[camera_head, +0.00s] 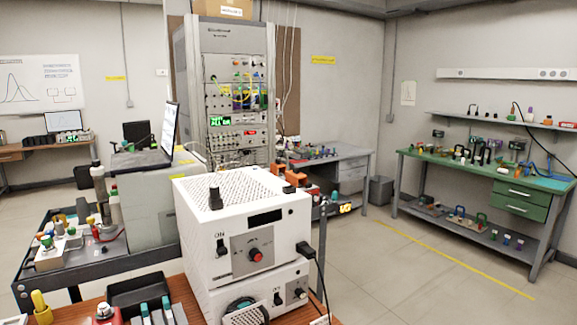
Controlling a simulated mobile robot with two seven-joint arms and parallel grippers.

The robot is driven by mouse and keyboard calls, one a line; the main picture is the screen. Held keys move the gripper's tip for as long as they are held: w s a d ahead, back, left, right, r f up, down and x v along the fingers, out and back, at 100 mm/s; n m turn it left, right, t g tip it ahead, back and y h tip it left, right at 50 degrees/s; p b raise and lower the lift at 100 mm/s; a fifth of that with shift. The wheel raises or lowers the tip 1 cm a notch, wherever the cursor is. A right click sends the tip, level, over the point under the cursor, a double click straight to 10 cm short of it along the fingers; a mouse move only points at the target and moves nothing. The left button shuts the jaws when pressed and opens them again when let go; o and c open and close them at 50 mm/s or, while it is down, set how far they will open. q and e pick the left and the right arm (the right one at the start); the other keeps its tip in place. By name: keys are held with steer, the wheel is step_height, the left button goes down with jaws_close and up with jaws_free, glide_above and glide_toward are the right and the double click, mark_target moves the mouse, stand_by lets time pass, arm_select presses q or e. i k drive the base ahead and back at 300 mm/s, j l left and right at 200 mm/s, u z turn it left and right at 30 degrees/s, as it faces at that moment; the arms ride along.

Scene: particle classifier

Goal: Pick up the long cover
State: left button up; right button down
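I cannot tell for sure which thing is the long cover. A white instrument box (221,230) with a perforated top, a small dark display and a red knob stands in the middle foreground. A small black piece (215,198) stands on its top, and another small dark piece (289,189) sits near its right corner. A second white unit (208,299) with a round fan grille is under it. Neither of my grippers shows in the head view.
A wooden bench top (85,316) with a black tray (137,295) is at the lower left. A dark cart (60,278) stands behind it at the left. A tall electronics rack (222,45) is at the back. A green workbench (487,172) is at the right, with open floor (420,285) in front.

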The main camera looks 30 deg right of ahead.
mark_target(294, 177)
steer(key=l, duration=0.6)
steer(key=i+l+u, duration=0.1)
steer(key=l, duration=0.5)
steer(key=l+u, duration=0.2)
steer(key=l, duration=0.5)
steer(key=l+u, duration=0.2)
steer(key=l, duration=0.5)
steer(key=l+u, duration=0.15)
steer(key=l, duration=0.55)
steer(key=k+l+u, duration=0.2)
steer(key=l, duration=0.45)
steer(key=i+l+u, duration=0.15)
steer(key=l, duration=0.35)
steer(key=l+u, duration=0.15)
steer(key=l, duration=0.3)
steer(key=i+l+u, duration=0.15)
steer(key=l, duration=0.3)
steer(key=l+u, duration=0.15)
steer(key=l, duration=0.3)
